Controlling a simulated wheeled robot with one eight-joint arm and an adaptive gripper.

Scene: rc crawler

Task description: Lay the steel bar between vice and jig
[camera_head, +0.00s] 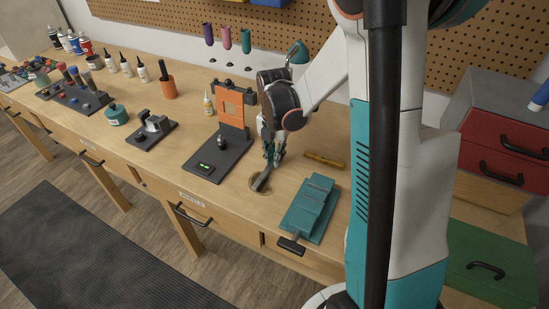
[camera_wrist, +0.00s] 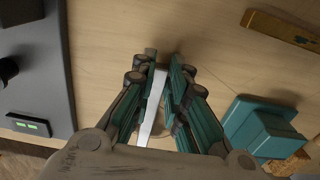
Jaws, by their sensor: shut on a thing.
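The steel bar (camera_head: 262,180) is held between the fingers of my gripper (camera_head: 272,158), low over the bench between the vice and the jig. In the wrist view my gripper (camera_wrist: 163,85) is shut on the steel bar (camera_wrist: 151,105), which shows as a bright strip between the green fingers. I cannot tell whether the bar touches the bench. The teal vice (camera_head: 312,208) stands to the right of the bar and also shows in the wrist view (camera_wrist: 262,125). The jig (camera_head: 217,153), a dark base with an orange upright, stands to the left; its base edge is in the wrist view (camera_wrist: 40,75).
A round mark (camera_head: 261,184) lies on the bench under the bar. A brownish-yellow bar (camera_head: 324,160) lies behind the vice. A dark fixture (camera_head: 151,131) and an orange cup (camera_head: 168,88) stand further left. Red (camera_head: 500,140) and green (camera_head: 490,265) boxes are at right.

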